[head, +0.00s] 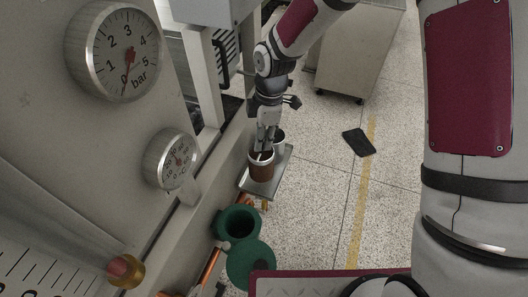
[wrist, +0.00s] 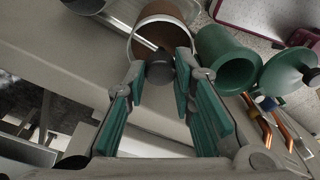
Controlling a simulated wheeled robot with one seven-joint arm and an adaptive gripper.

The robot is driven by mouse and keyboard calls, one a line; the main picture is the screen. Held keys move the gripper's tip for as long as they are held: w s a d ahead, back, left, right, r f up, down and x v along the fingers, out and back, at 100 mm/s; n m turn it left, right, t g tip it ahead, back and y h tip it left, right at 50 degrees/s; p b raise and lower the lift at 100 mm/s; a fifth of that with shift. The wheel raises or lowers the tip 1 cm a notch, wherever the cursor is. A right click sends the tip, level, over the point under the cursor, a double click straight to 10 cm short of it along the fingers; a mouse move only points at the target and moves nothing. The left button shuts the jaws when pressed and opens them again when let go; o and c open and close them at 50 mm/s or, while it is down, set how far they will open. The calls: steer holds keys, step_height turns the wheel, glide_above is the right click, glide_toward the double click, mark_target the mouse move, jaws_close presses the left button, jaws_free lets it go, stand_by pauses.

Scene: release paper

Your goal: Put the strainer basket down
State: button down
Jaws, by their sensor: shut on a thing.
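The strainer basket (head: 261,172) is a brown cylinder with a pale metal rim. It also shows in the wrist view (wrist: 157,17), just beyond my fingertips, with a thin rod across its opening. My gripper (head: 265,148) is above its rim in the head view. In the wrist view my teal-padded fingers (wrist: 159,72) are closed on a small grey grip piece at the basket's near side. The basket is upright over a grey metal tray (head: 246,187). I cannot tell whether its bottom touches the tray.
A gauge panel (head: 105,150) rises at left. A dark flat object (head: 358,143) lies on the floor.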

mark_target(262, 152)
steer(key=shift+f, duration=2.9)
steer(key=shift+f, duration=0.2)
steer(key=c, duration=1.4)
jaws_free()
steer(key=shift+o, duration=0.2)
steer(key=shift+r, duration=0.15)
step_height(262, 152, up, 12)
steer(key=d, duration=0.1)
steer(key=shift+w+d, duration=0.2)
steer(key=shift+r, duration=0.15)
